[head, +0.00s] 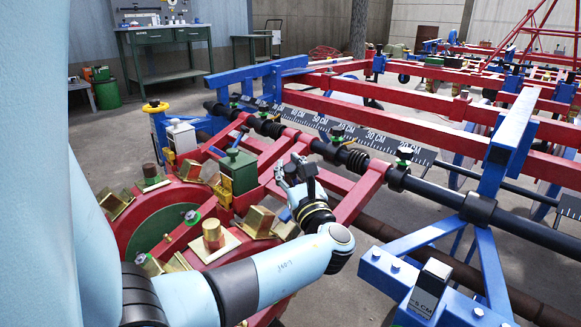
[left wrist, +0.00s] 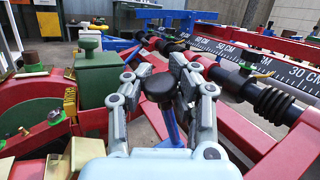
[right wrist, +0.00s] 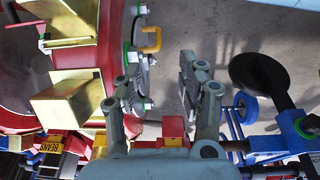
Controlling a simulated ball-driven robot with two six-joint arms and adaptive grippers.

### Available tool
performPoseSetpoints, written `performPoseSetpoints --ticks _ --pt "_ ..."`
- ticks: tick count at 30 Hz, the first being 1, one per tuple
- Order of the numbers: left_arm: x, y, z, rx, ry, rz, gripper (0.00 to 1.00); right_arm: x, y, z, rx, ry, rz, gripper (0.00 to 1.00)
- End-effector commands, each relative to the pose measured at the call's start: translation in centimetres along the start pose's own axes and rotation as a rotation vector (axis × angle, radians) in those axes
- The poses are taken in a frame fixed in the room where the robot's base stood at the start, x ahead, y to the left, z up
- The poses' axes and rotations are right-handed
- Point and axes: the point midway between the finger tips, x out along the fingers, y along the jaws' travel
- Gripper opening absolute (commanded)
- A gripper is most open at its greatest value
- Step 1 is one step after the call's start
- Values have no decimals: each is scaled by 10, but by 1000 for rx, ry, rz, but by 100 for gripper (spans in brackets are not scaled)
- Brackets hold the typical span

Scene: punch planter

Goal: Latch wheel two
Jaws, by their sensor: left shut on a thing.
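A black knob (left wrist: 158,88) on a blue lever (left wrist: 172,128) stands between the fingers of my left gripper (left wrist: 160,85), which is shut on it. In the head view my left gripper (head: 297,172) is beside the near red wheel (head: 125,215) and its green box (head: 239,172); the knob is hidden there. My right gripper (right wrist: 163,85) is open in the right wrist view, with nothing between its fingertips. A red wheel with brass boxes (right wrist: 65,95) is at its left. Which wheel is number two, I cannot tell.
A black bar with a centimetre scale (head: 378,142) runs behind my left gripper. Red beams (head: 395,122) and a blue frame (head: 498,150) stand to the right. A workbench (head: 165,55) is at the back. Bare floor shows in the right wrist view (right wrist: 225,35).

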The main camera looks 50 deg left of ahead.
Motion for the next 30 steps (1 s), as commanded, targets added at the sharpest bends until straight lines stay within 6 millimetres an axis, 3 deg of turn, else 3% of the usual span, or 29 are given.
performPoseSetpoints --ticks 1,8,9,17,26,30 --pt "-6 2 -8 9 20 -3 0 2 0 2 0 -4 0 40" --pt "-7 2 -9 11 21 -3 0 3 0 3 1 -8 0 40" --pt "-7 2 -9 11 21 -3 22 3 0 3 0 -8 0 40" --pt "-5 2 -6 7 14 -1 55 2 0 2 1 -4 0 40" --pt "-6 1 -4 3 11 1 55 0 0 -1 1 2 0 40" --pt "-23 1 -4 2 13 1 55 0 0 0 1 1 0 40"
